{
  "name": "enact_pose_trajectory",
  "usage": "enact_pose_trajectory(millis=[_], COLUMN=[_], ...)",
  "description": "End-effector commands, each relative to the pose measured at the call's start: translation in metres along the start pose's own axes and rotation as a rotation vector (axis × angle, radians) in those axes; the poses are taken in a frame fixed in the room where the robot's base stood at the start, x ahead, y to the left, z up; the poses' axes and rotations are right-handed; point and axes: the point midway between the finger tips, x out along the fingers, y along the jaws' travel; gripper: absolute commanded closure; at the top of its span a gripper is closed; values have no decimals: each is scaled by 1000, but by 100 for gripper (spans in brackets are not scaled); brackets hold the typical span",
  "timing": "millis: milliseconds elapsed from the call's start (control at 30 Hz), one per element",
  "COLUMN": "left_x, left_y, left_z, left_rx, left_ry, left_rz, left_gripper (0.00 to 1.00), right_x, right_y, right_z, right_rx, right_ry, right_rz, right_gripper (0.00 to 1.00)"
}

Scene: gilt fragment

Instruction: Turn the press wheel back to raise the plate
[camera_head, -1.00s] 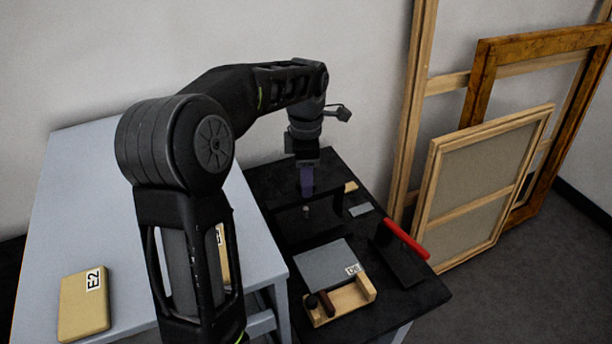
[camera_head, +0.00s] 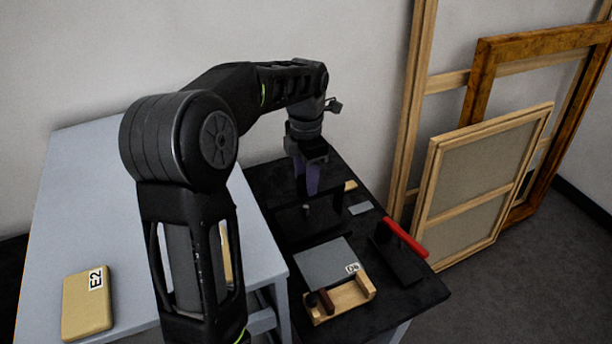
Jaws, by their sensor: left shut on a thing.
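My left gripper (camera_head: 307,182) points down over the back of the dark table, at the black press (camera_head: 325,215). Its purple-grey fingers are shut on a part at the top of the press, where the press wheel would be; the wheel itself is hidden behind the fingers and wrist. A small grey knob (camera_head: 306,209) shows just in front of the fingers. The press plate cannot be told apart from the dark frame. My right gripper is not in view.
On the dark table (camera_head: 410,313) lie a grey plate (camera_head: 325,262), a wooden tray (camera_head: 350,297) and a red-handled tool (camera_head: 405,238). A pale-blue table (camera_head: 85,200) at left bears a tan block (camera_head: 86,305) marked E2. Wooden frames (camera_head: 485,190) lean at right.

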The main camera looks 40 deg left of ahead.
Motion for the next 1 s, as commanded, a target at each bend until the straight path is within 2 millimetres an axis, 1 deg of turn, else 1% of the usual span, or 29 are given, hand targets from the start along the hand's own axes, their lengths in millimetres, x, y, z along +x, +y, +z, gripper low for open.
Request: enact_pose_trajectory(millis=[67,100,333,367,600,733,867,1000], left_x=[-1,-1,0,0,-1,-7,-23,-47], left_y=[1,1,0,0,0,0,1,1], left_z=[0,0,0,0,0,1,1,1], left_rx=[0,0,1,1,1,2,2,1], left_ry=[-2,-2,-1,-1,-1,-2,-4,-4], left_rz=[3,3,1,1,0,2,3,3], left_gripper=[97,55,37,35,35,35,35,35], right_x=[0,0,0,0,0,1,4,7], right_y=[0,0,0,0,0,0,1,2], right_z=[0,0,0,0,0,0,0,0], right_rx=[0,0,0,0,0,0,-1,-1], right_ry=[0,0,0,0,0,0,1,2], right_rz=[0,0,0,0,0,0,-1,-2], right_gripper=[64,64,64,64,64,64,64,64])
